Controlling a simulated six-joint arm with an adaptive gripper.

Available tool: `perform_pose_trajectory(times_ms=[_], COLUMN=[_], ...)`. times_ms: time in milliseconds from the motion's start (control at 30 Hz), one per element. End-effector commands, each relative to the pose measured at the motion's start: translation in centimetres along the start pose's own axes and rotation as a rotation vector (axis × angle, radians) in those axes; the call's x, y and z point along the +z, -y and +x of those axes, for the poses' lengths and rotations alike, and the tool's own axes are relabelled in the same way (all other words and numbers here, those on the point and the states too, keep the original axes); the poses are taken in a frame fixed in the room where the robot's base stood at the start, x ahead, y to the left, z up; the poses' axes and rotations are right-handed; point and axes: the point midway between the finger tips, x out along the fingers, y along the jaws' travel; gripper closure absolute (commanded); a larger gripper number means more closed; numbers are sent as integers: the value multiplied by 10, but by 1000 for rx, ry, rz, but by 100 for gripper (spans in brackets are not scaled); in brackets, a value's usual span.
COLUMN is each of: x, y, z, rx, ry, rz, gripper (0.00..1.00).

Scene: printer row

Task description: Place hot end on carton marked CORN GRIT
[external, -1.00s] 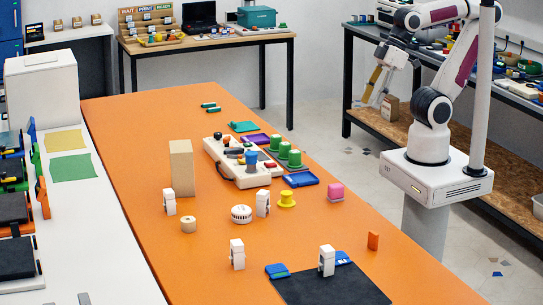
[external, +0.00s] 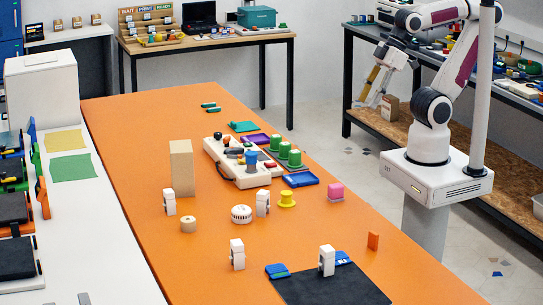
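My gripper (external: 367,104) hangs at the right of the orange table, past its right edge, with its fingers pointing down and left. The fingers look apart, with nothing visible between them. A tall plain tan carton (external: 181,168) stands on the table left of centre, and a small brown carton (external: 389,107) sits on the low wooden shelf behind my gripper. No CORN GRIT lettering is readable on either. I cannot tell which thing is the hot end. Small upright white pieces stand on the table, among them one near the tan carton (external: 169,202) and one in the middle (external: 262,203).
A cream case (external: 241,168) with coloured parts lies mid-table. A white vented disc (external: 241,214), yellow piece (external: 287,199), pink block (external: 336,191) and wooden spool (external: 188,224) stand nearby. A dark mat (external: 330,287) is at the front. The table's far end is mostly clear.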

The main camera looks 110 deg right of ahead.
Motion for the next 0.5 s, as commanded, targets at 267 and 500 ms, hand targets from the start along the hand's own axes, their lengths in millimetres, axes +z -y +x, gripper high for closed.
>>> perform_pose_trajectory(times_ms=[267, 500], x=[-46, -95], y=[-30, -60], z=[22, 47], rx=[92, 169], ry=[-60, -129], rz=[-30, -83], gripper=[61, 61])
